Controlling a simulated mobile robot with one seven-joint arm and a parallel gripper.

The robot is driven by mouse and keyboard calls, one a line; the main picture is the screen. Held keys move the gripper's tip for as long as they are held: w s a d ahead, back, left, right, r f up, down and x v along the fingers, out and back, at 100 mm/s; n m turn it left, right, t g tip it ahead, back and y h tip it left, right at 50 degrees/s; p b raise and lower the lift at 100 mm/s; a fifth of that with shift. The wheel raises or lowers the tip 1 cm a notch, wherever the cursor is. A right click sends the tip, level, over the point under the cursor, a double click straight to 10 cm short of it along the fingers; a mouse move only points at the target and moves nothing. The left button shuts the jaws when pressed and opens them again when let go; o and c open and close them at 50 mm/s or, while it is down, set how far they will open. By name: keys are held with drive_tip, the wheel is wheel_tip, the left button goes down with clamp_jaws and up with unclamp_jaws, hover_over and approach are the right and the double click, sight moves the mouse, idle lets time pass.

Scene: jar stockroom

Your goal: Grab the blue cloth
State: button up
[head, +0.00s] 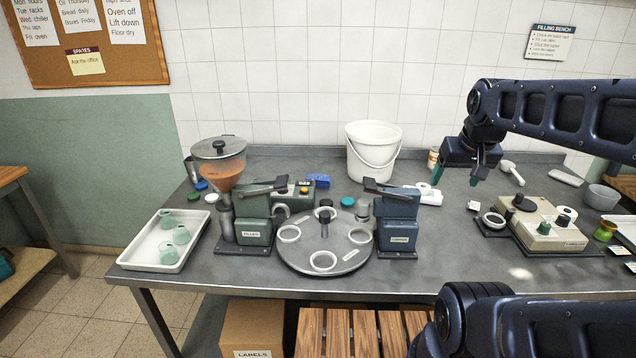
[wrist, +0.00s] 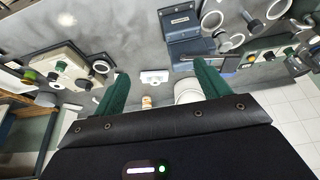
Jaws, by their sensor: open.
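A small bright blue folded piece (head: 318,181), which looks like the blue cloth, lies on the grey bench behind the turntable, just right of the green control box. I cannot make it out clearly in the wrist view. My gripper (head: 455,181) is above the right middle of the bench, well to the right of the blue piece. Its green fingers are spread apart in the wrist view (wrist: 160,70), with nothing between them.
The capper (head: 397,222), turntable (head: 325,262) and filler (head: 252,222) stand along the bench front. A white bucket (head: 373,150) stands behind, right of the blue piece. A white tray (head: 150,262) with jars is at left. A beige machine (head: 545,232) is at right.

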drive_tip(key=shift+o, duration=0.4)
drive_tip(key=shift+w, duration=0.1)
drive_tip(key=w+a+r+m+g, duration=0.1)
drive_tip(key=w+a+r+m, duration=0.15)
drive_tip(key=w, duration=0.65)
drive_tip(key=w+a+r+m, duration=0.2)
drive_tip(key=w+r+m, duration=0.1)
drive_tip(key=w, duration=0.6)
drive_tip(key=m+g, duration=0.4)
drive_tip(key=m, duration=1)
hover_over(318, 177)
wheel_tip(318, 177, down, 28)
wheel_tip(318, 177, down, 11)
drive_tip(key=shift+d+r, duration=0.1)
drive_tip(key=shift+r, duration=0.05)
drive_tip(key=shift+n, duration=0.25)
drive_tip(key=shift+c, duration=0.5)
